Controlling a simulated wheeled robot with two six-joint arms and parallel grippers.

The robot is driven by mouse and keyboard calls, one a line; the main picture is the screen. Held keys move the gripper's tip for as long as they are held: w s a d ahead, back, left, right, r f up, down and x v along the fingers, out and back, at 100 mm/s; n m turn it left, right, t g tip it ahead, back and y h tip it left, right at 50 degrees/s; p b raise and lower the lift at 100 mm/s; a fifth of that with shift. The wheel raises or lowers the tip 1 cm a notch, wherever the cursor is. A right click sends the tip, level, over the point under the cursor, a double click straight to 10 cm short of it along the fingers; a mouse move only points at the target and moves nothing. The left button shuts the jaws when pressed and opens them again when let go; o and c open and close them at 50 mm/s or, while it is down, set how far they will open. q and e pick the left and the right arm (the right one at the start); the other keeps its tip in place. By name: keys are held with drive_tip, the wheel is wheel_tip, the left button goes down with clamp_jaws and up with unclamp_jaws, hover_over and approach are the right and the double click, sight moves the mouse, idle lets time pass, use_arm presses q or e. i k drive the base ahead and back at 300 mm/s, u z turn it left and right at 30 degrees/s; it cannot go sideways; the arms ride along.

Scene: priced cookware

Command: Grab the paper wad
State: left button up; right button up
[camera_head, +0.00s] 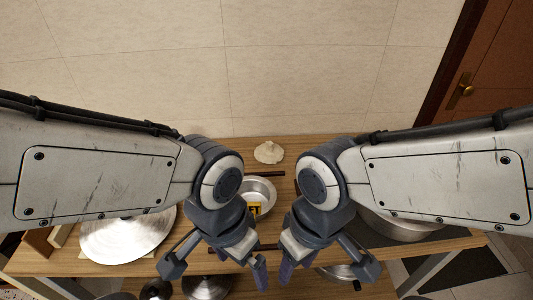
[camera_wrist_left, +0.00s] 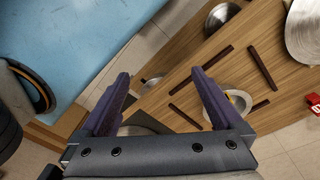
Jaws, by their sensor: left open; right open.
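The paper wad (camera_head: 268,152) is a crumpled, off-white lump on the wooden table near its back edge, by the wall, in the head view. I cannot pick it out for sure in the left wrist view. My left gripper (camera_head: 258,272) points down in front of the table's middle, well nearer to me than the wad. Its two purple fingers stand apart and empty in the left wrist view (camera_wrist_left: 160,74). My right gripper (camera_head: 286,270) hangs close beside it on the right, also apart from the wad, and its fingers are partly hidden.
A metal bowl (camera_head: 260,192) with a yellow tag lies between my wrists, in front of the wad. A large round metal lid (camera_head: 128,238) is at the left, and a big metal pan (camera_head: 400,228) is at the right, partly under my arm. Dark strips lie on the table.

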sight(269, 152)
drive_tip(key=u, duration=0.9)
drive_tip(key=k, duration=1.2)
drive_tip(key=u, duration=0.85)
drive_tip(key=i, duration=1.3)
drive_tip(key=z, duration=1.1)
drive_tip(key=i, duration=0.65)
drive_tip(key=z, duration=0.55)
